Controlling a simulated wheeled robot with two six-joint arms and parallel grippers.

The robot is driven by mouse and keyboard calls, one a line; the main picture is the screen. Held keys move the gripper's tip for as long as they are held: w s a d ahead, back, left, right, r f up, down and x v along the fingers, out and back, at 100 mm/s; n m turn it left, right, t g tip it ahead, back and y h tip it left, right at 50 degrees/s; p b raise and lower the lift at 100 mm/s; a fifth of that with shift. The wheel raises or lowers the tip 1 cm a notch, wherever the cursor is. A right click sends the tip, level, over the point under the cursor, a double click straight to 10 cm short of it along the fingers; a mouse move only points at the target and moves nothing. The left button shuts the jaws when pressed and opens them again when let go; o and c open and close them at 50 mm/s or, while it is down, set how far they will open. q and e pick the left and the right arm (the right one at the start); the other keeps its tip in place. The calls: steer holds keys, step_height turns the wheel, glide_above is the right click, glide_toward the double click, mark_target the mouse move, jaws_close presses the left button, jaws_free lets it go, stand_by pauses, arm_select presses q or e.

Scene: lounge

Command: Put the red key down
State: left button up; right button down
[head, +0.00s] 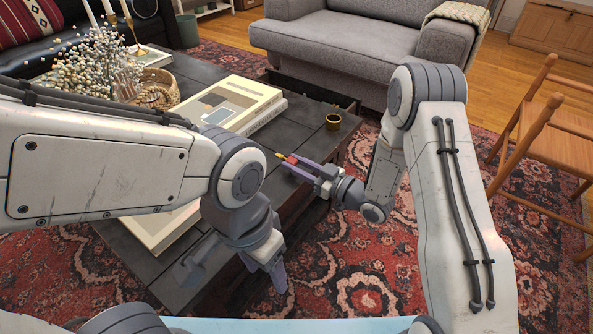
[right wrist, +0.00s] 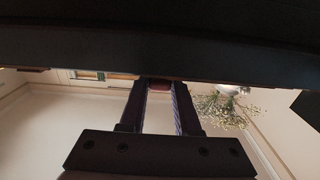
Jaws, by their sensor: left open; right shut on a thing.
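The red key (head: 291,159) shows as a small red piece with a yellow tip, between the fingertips of my right gripper (head: 300,168). That gripper is shut on it near the right edge of the dark coffee table (head: 318,146). I cannot tell whether the key touches the tabletop. In the right wrist view a bit of red (right wrist: 158,85) shows between the finger ends, below a dark band. My left gripper (head: 236,272) is open, pointing down at the table's near right edge, with nothing seen in it.
A wicker basket (head: 160,88) and white flowers stand farther left. A grey armchair (head: 345,45) is behind, a wooden chair (head: 548,135) to the right.

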steer(key=shift+f, duration=0.25)
steer(key=shift+f, duration=0.1)
steer(key=shift+f+b, duration=0.35)
steer(key=shift+f, duration=0.2)
steer(key=c, duration=0.6)
jaws_free()
